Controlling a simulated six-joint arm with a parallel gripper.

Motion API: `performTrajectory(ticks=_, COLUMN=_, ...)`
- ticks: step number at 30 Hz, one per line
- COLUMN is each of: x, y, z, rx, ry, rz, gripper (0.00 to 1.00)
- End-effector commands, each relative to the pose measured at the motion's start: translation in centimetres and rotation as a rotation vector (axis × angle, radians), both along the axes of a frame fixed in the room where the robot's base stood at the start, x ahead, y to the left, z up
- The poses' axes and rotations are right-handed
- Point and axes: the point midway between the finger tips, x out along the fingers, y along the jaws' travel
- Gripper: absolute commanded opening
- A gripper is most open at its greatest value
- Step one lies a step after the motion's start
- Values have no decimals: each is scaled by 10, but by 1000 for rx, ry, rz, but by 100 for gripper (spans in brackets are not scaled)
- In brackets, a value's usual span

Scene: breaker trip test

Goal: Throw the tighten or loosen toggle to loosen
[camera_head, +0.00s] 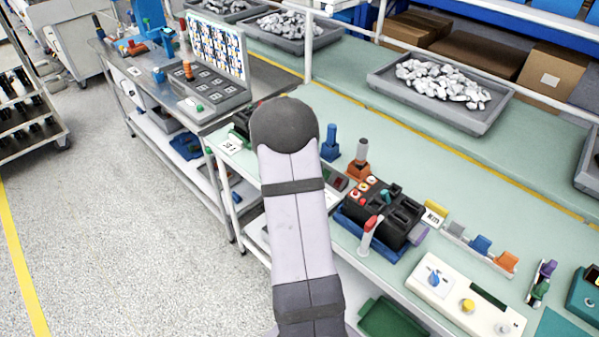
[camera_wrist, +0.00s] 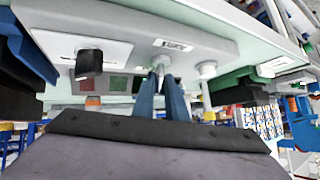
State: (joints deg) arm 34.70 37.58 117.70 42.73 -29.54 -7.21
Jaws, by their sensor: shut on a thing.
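In the wrist view, my gripper (camera_wrist: 161,78) shows as two blue fingers reaching to a small metal toggle (camera_wrist: 162,62) on a pale grey panel (camera_wrist: 215,44). The fingers are closed around the toggle's lever, with its metal base showing just beyond the tips. A small white label (camera_wrist: 173,45) sits beside the toggle; its words are too small to read. Which way the lever leans is hard to tell. In the head view my own arm covers the gripper and the toggle.
On the same panel are a black knob (camera_wrist: 89,62) and a white knob (camera_wrist: 207,70). A green-and-black block (camera_wrist: 236,84) stands to the right, a blue-and-black one (camera_wrist: 25,55) to the left. In the head view a black box with coloured buttons (camera_head: 383,213) stands right of my arm.

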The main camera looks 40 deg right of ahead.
Motion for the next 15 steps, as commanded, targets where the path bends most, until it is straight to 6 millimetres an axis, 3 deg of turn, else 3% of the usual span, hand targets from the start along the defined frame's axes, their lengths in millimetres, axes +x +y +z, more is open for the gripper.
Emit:
performTrajectory(ticks=2, x=-2, y=0, z=-1, rx=1, ry=2, rz=-4, gripper=0)
performTrajectory(ticks=3, x=-2, y=0, z=-1, rx=1, ry=2, rz=-4, gripper=17)
performTrajectory(ticks=5, x=-2, y=0, z=-1, rx=1, ry=1, rz=-3, gripper=30)
performTrajectory(ticks=15, x=-1, y=1, z=0, rx=0, ry=1, rz=-1, gripper=30)
